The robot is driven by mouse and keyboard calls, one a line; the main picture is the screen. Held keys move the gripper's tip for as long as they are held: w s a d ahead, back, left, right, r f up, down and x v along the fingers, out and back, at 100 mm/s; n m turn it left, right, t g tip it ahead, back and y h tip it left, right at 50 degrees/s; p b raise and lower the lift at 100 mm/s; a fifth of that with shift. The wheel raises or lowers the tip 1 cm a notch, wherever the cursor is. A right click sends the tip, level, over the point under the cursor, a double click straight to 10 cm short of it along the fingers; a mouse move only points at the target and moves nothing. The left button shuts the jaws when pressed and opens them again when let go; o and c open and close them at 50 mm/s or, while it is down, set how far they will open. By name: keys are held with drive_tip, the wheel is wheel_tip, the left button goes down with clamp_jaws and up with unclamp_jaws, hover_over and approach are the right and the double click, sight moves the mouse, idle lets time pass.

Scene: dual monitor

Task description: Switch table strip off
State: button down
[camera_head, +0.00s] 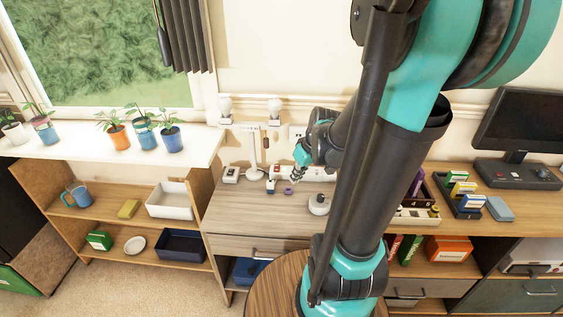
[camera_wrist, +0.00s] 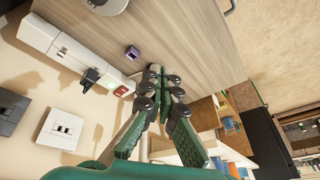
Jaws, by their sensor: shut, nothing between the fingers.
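The white table strip (camera_wrist: 75,55) runs along the back of the wooden table by the wall in the wrist view. A black plug (camera_wrist: 91,77) sits on it, and a small red switch (camera_wrist: 121,90) shows at its end nearest my fingers. In the head view the strip (camera_head: 283,172) is partly hidden behind my gripper (camera_head: 299,172). In the wrist view my gripper (camera_wrist: 162,76) is shut and empty, its tips beside the switch end and apart from it in the picture. Whether the switch is on or off I cannot tell.
A small purple object (camera_wrist: 132,52) lies on the table near the strip. A white lamp (camera_head: 254,150) stands left of my gripper, and a round white object (camera_head: 319,204) sits to its right. A wall socket (camera_wrist: 62,129) is behind. The table's front is clear.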

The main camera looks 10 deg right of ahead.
drive_tip(key=w+d+n+y, duration=0.3)
drive_tip(key=w+n, duration=0.2)
drive_tip(key=w, duration=0.4)
drive_tip(key=w+d+n+y, duration=0.2)
drive_tip(key=w+n, duration=0.3)
drive_tip(key=w, duration=0.5)
drive_tip(key=shift+w+d+r+n+y, duration=0.15)
drive_tip(key=shift+d+r+n+y, duration=0.25)
drive_tip(key=shift+d, duration=0.05)
hover_over(275, 165)
drive_tip(key=s+d, duration=0.2)
drive_tip(key=d, duration=0.1)
wheel_tip(275, 165, down, 7)
drive_tip(key=shift+w+a+r, duration=0.1)
drive_tip(key=shift+r, duration=0.1)
drive_tip(key=f, duration=0.3)
drive_tip(key=shift+w+a, duration=0.1)
drive_tip(key=shift+w, duration=0.15)
drive_tip(key=shift+f, duration=0.7)
drive_tip(key=shift+w+f, duration=0.1)
